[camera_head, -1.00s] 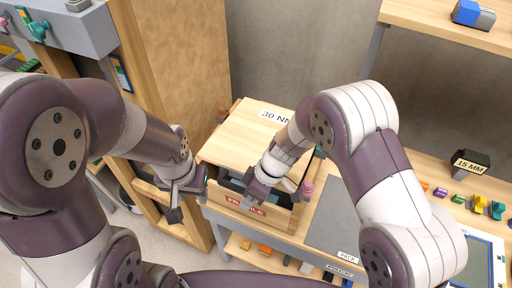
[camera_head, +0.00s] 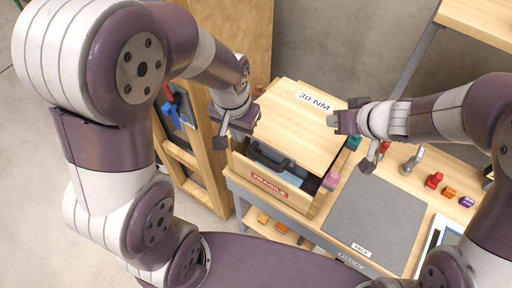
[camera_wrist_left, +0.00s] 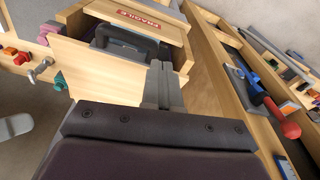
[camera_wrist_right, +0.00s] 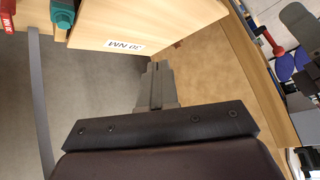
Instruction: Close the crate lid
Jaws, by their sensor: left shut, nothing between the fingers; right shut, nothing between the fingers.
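The wooden crate (camera_head: 300,204) has a red FRAGILE label on its front wall, also in the left wrist view (camera_wrist_left: 172,27). Its light wooden lid (camera_head: 290,125), marked 30 NM, stands partly open with its front edge raised. A dark case with a handle (camera_head: 272,160) shows in the front gap. My left gripper (camera_head: 245,120) is shut and empty at the lid's left edge; its fingertips (camera_wrist_left: 160,68) show near the crate in the left wrist view. My right gripper (camera_head: 335,122) is shut and empty by the lid's right edge. The lid also shows in the right wrist view (camera_wrist_right: 150,20); contact is unclear.
A grey mat (camera_head: 375,205) lies right of the crate on the bench. Small coloured parts (camera_head: 450,192) stand beyond it. A wooden cabinet (camera_head: 200,155) with blue and red tools stands left. Pink (camera_head: 331,180) and green (camera_head: 353,143) pieces sit at the crate's right side.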

